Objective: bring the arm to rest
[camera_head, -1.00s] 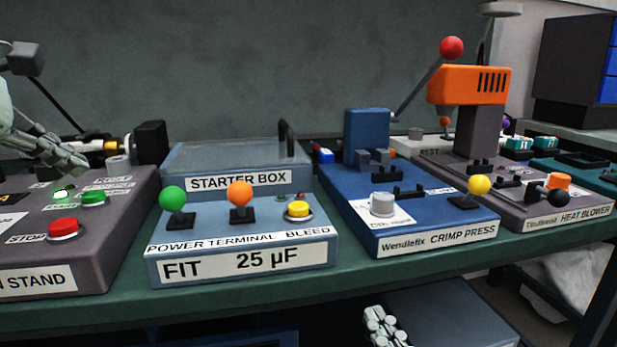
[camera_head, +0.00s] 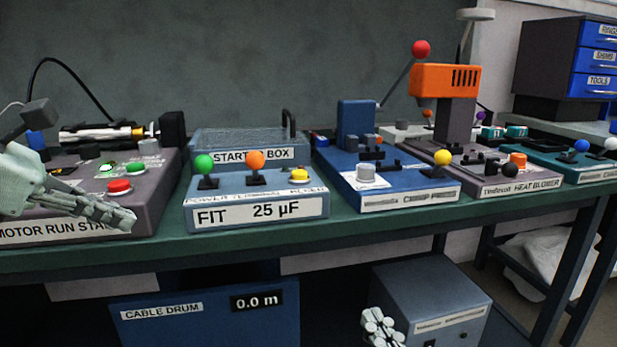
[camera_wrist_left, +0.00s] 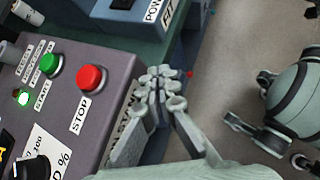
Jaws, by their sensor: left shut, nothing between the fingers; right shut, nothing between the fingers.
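My left gripper (camera_head: 122,216) is shut and empty, in front of the motor run stand (camera_head: 155,192) at the left of the head view. In the left wrist view its closed fingertips (camera_wrist_left: 162,88) are beside the stand's front edge. The stand's red STOP button (camera_head: 119,187) and green START button (camera_head: 132,168) show clear of the fingers. A small green light (camera_wrist_left: 22,98) glows on the stand. My right gripper (camera_head: 380,325) is shut and empty, low at the bottom of the head view, below the bench top and in front of a grey-blue box.
The starter box (camera_head: 262,208), crimp press (camera_head: 400,196) and heat blower (camera_head: 520,187) stand along the green bench (camera_head: 350,226). The cable drum (camera_head: 210,328) and a grey-blue box (camera_head: 430,280) are beneath it. Open floor shows right of the stand in the wrist view.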

